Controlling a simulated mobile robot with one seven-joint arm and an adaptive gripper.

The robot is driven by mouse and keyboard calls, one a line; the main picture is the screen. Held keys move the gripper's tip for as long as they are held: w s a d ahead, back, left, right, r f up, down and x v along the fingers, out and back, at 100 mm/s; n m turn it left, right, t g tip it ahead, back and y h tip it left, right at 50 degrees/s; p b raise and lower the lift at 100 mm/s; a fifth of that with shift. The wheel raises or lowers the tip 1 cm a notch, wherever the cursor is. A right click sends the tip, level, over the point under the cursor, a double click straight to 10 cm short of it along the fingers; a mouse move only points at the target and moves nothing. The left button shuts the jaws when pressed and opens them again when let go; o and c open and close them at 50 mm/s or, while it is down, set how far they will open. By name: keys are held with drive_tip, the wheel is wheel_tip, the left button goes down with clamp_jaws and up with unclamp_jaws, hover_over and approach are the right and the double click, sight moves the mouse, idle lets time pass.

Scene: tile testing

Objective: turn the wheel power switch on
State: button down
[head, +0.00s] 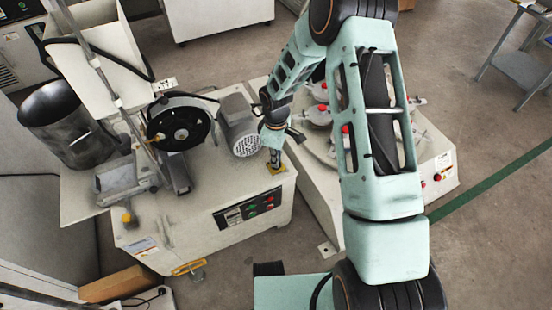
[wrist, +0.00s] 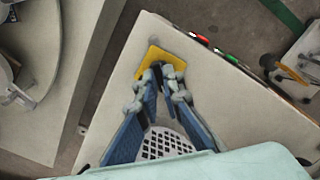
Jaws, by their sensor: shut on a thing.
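The wheel power switch has a yellow plate (head: 279,171) on the top of the cream machine, near its front right corner. The plate also shows in the wrist view (wrist: 154,55), just past my fingertips. My gripper (head: 275,163) points down onto this plate. In the wrist view my gripper (wrist: 166,72) has its two fingers close together at the plate, shut on the switch knob. The knob itself is hidden between the fingertips, so its turn position cannot be told.
A black wheel (head: 178,122) and a grey motor (head: 239,126) stand on the machine top behind my gripper. A control panel (head: 250,210) with red and green buttons is on the front face. A second machine (head: 440,165) with red-topped parts stands close on the right.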

drive_tip(key=shift+m, duration=0.4)
drive_tip(key=m, duration=0.3)
drive_tip(key=shift+m+b, duration=0.35)
drive_tip(key=shift+m, duration=0.05)
drive_tip(key=m, duration=0.9)
drive_tip(key=shift+m, duration=2.2)
drive_tip(key=c, duration=2.1)
unclamp_jaws()
